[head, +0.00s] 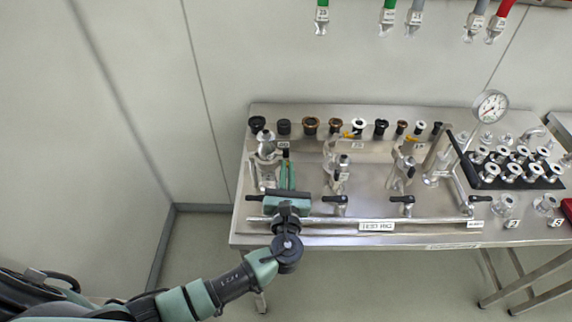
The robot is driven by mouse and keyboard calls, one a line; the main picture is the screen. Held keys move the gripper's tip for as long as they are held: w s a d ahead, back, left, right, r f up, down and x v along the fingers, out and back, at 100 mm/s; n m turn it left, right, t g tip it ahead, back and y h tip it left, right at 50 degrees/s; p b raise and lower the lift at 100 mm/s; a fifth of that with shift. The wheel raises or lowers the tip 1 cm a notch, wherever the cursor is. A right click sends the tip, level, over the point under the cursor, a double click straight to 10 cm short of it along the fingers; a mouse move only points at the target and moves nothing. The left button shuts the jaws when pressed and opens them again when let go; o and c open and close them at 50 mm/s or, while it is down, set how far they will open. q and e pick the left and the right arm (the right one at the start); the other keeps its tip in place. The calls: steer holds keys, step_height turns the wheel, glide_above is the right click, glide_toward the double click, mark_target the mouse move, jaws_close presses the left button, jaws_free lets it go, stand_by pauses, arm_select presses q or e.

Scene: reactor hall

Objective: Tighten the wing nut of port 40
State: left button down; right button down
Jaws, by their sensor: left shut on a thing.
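The left-most metal port (266,160) stands on the test rig at the left end of the steel bench. A small label (283,144) beside it is too small to read surely as 40. My left gripper (286,163) reaches in from the front with its green fingers at the right side of this port. It is shut on a small part there, which looks like the clamp's wing nut; the fingers mostly hide it. Two similar ports, a middle one (338,172) and a right one (402,172), stand along the rig. My right gripper is out of view.
The steel bench (440,236) carries a row of dark and brass caps at the back. Black-handled valves (405,200) line the rig's front. A pressure gauge (490,106) and a black mat (540,184) with several flanges are at the right. Hoses hang above.

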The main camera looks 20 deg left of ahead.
arm_select(q)
steer(key=shift+d+m, duration=0.1)
steer(key=shift+m, duration=0.3)
steer(key=c, duration=1.8)
jaws_free()
steer(key=shift+c, duration=0.2)
steer(key=b+v, duration=0.2)
steer(key=v, duration=0.5)
steer(key=shift+s, duration=0.35)
steer(key=shift+d, duration=0.1)
